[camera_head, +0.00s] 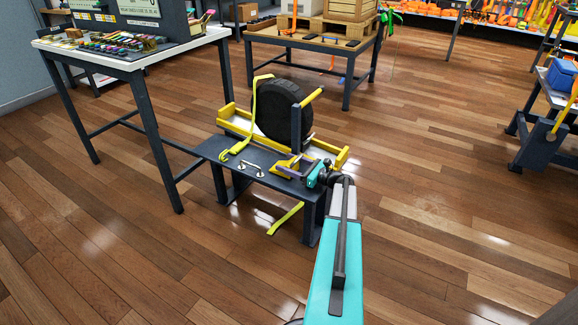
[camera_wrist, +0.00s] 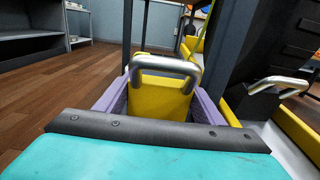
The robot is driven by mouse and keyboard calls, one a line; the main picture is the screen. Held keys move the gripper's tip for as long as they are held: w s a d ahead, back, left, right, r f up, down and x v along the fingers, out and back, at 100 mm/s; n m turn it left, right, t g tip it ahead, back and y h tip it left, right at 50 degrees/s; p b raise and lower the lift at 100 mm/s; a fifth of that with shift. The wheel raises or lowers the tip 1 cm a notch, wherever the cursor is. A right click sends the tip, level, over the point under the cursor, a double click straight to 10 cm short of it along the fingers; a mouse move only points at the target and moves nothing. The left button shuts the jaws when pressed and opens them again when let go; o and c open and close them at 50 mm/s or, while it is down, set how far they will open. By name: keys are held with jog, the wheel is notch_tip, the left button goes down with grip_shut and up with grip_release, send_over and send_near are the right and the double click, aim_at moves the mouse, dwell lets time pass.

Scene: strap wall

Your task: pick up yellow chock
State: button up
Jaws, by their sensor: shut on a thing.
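The yellow chock (camera_wrist: 158,103) has a silver bar handle and fills the space between my gripper's purple fingers (camera_wrist: 160,92) in the wrist view. My gripper (camera_head: 291,168) is shut on it, with a finger on each side. In the head view the chock (camera_head: 286,162) is small and partly hidden by the purple fingers, at the right end of the dark bench (camera_head: 232,153). I cannot tell whether it rests on the bench or is slightly raised.
A black wheel (camera_head: 277,108) stands in a yellow-edged tray just behind, with a yellow strap (camera_head: 253,107) hanging beside it. Two silver handles (camera_head: 251,168) sit on the bench top. A white-topped table (camera_head: 120,62) stands at left.

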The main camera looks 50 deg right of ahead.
notch_tip(320, 180, up, 3)
jog(key=shift+f+p, duration=0.15)
jog(key=shift+p, duration=0.3)
jog(key=s+a+r+p, duration=0.1)
jog(key=s+a+p, duration=0.2)
jog(key=s+a, duration=0.6)
jog(key=s, duration=0.4)
jog(key=shift+a+r, duration=0.15)
jog(key=shift+r, duration=0.05)
jog(key=shift+w, duration=0.1)
dwell(0.4)
jog(key=w+a+r+n+g+y, duration=0.25)
jog(key=w+a+r, duration=0.35)
jog(key=a, duration=0.6)
jog(key=w+a+r+n+g+y, duration=0.15)
jog(key=w+a+r+y, duration=0.3)
jog(key=a, duration=0.75)
jog(key=w+a+r+n+g+y, duration=0.25)
jog(key=w+a+r, duration=0.35)
jog(key=a, duration=0.6)
jog(key=s+a+r+n, duration=0.2)
jog(key=a+r, duration=0.3)
jog(key=a, duration=0.5)
notch_tip(320, 180, up, 14)
jog(key=p, duration=2.2)
jog(key=shift+d+y, duration=0.25)
jog(key=shift+y, duration=0.2)
